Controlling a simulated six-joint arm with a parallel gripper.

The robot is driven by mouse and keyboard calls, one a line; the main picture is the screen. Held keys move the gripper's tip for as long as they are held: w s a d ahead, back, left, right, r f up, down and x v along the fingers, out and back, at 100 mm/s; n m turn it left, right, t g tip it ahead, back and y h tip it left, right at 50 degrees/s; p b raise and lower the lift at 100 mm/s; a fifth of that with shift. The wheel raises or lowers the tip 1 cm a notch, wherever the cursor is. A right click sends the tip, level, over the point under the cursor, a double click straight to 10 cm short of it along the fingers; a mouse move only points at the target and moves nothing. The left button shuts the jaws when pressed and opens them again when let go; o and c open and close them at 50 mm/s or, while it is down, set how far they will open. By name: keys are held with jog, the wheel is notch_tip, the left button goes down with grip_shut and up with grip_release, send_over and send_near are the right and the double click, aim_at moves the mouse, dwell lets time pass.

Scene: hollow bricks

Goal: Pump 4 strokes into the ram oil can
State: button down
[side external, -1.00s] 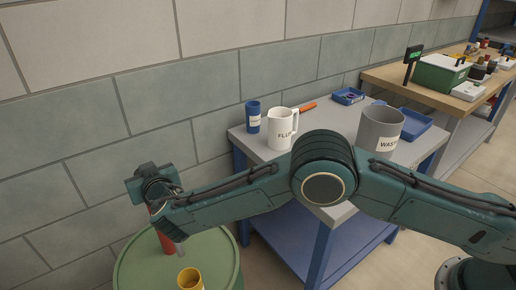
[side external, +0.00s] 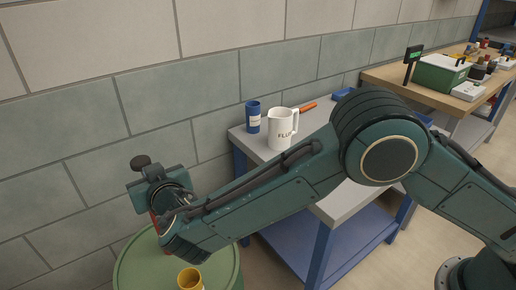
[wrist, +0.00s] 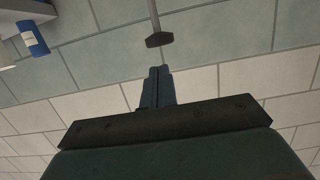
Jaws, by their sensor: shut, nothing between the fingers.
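A yellow can (side external: 190,279) stands on the green drum (side external: 130,262) at the bottom left; no label on it can be read. A red pump body (side external: 153,217) on the drum is mostly hidden behind my arm. A dark pump knob (side external: 141,162) shows just above my gripper (side external: 152,182) in the side view. In the wrist view, the knob (wrist: 159,40) sits on a thin grey rod (wrist: 152,8). My gripper (wrist: 160,70) is shut and empty, its fingertips pointing toward the knob with a small gap in the picture.
A bench (side external: 262,146) behind my arm holds a blue can (side external: 253,117), a white jug (side external: 281,129) with a partly hidden label, and an orange-handled tool (side external: 308,106). A brick wall (side external: 100,70) runs behind the drum. A wooden bench with a green box (side external: 441,74) stands farther right.

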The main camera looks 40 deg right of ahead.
jog(key=shift+v, duration=0.8)
jog(key=shift+w+d, duration=0.1)
jog(key=s+d+r+m+g+h, duration=0.1)
jog(key=d+r, duration=0.3)
jog(key=d, duration=0.3)
jog(key=d+r+g, duration=0.2)
jog(key=d+r, duration=0.1)
jog(key=d, duration=0.3)
jog(key=s+d+r+m+g+h, duration=0.1)
jog(key=d+r, duration=0.3)
jog(key=d, duration=0.3)
jog(key=s+d+r+g, duration=0.3)
jog(key=s+d+r, duration=0.1)
jog(key=s+d, duration=0.75)
jog(key=s+d+f+n+g+y, duration=0.1)
jog(key=s+d, duration=0.2)
jog(key=s, duration=0.8)
jog(key=s+d+f+n+g+y, duration=0.1)
jog(key=s+d, duration=0.3)
jog(key=s, duration=0.8)
jog(key=shift+s+d+f+g, duration=0.2)
jog(key=shift+d+f+g, duration=0.1)
jog(key=shift+f, duration=0.3)
